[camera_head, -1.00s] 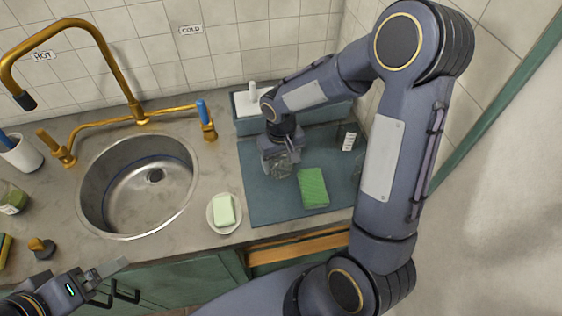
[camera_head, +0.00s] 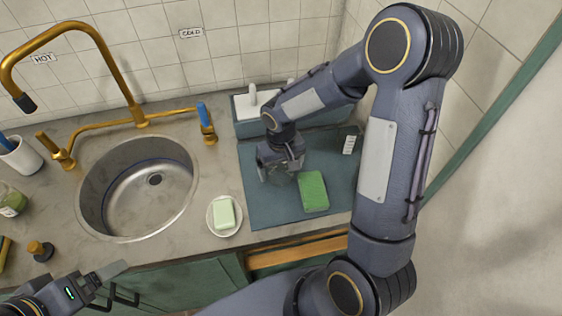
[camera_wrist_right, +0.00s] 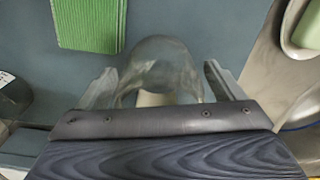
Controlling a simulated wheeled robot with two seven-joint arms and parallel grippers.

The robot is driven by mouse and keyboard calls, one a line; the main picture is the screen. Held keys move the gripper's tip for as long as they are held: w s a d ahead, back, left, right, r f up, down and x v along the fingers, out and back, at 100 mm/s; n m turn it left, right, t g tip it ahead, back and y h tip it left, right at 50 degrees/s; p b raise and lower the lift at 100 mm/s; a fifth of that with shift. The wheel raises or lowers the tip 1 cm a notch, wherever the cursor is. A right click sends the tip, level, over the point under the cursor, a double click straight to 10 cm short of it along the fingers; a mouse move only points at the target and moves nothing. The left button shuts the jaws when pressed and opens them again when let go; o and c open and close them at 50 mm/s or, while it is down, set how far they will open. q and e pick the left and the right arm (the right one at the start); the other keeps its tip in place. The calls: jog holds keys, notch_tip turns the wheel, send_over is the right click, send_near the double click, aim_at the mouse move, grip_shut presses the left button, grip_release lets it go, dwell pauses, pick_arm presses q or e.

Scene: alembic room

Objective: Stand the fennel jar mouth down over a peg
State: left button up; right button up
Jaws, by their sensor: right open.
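A clear, rounded glass jar (camera_wrist_right: 165,65) is on the blue-grey mat (camera_head: 260,212), between the fingers of my right gripper (camera_head: 277,172). I cannot see a fennel label on it. In the right wrist view, my right gripper (camera_wrist_right: 162,88) is open, with a finger on either side of the glass and small gaps showing. A pale, peg-like shape (camera_wrist_right: 155,99) shows behind or inside the glass; I cannot tell which. The jar's mouth is hidden. My left gripper (camera_head: 108,272) is low at the left, over the counter's front edge, away from the jar; its opening is unclear.
A green sponge (camera_head: 313,191) lies right of the jar. A dark container with a white label (camera_head: 349,145) stands behind it. A soap dish (camera_head: 213,228), the sink (camera_head: 120,215) and a bottle with green contents (camera_head: 12,203) are to the left.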

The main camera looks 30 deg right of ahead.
notch_tip(320, 180, up, 12)
jog(key=s+r+t+y, duration=0.2)
jog(key=s, duration=0.7)
jog(key=s+a+r+m+t+y, duration=0.1)
jog(key=s+r+t, duration=0.2)
jog(key=s, duration=0.6)
jog(key=shift+a+t+y, duration=0.15)
jog(key=shift+t+y, duration=0.15)
jog(key=shift+y, duration=0.1)
jog(key=shift+o, duration=0.4)
jog(key=shift+s, duration=0.1)
